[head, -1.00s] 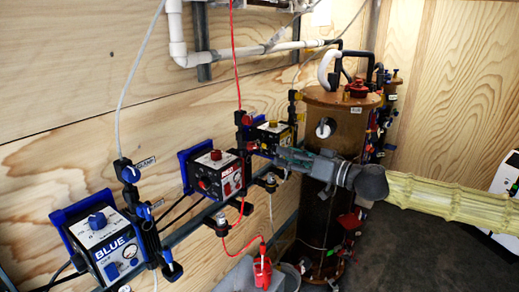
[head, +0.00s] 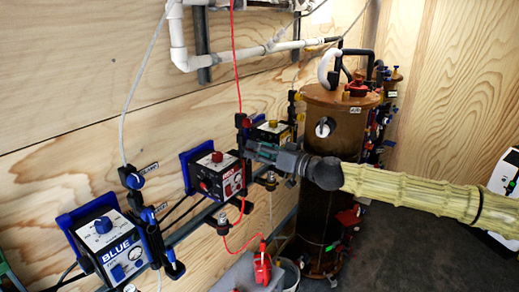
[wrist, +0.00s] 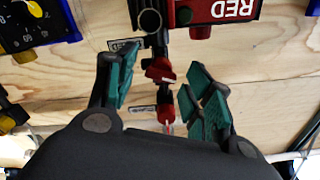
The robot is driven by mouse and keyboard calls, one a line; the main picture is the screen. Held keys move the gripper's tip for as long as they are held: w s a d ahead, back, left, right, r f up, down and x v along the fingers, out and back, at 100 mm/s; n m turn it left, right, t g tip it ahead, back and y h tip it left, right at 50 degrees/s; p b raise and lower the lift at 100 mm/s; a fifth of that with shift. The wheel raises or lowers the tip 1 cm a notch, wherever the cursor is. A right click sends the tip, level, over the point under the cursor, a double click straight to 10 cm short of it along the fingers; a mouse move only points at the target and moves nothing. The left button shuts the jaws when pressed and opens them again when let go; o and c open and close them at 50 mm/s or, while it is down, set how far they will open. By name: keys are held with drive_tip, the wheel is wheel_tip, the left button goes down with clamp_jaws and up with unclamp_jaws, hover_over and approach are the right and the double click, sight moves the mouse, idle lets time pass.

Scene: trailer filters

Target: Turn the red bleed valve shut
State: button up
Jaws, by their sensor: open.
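In the wrist view, a small red valve handle (wrist: 160,70) sits on a black vertical fitting, between the fingers of my gripper (wrist: 158,78). A second red part (wrist: 166,112) is on the same fitting, closer to my palm. The green-padded fingers are spread on either side, with nothing clamped between them. Small labels beside the fitting are too blurred to read. In the head view, my gripper (head: 250,150) reaches left to the fitting beside the RED control box (head: 217,172). A red part (head: 241,121) shows above the gripper; the fingertips largely hide the fitting there.
The BLUE box (head: 110,243) stands left along the rail, and a yellow-knobbed box (head: 271,132) sits just behind my gripper.

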drive_tip(key=c, duration=1)
drive_tip(key=shift+f+b, duration=0.1)
drive_tip(key=shift+b, duration=0.4)
drive_tip(key=shift+w+d+m+b, duration=0.1)
drive_tip(key=shift+m+b, duration=6.6)
drive_tip(key=shift+b, duration=0.55)
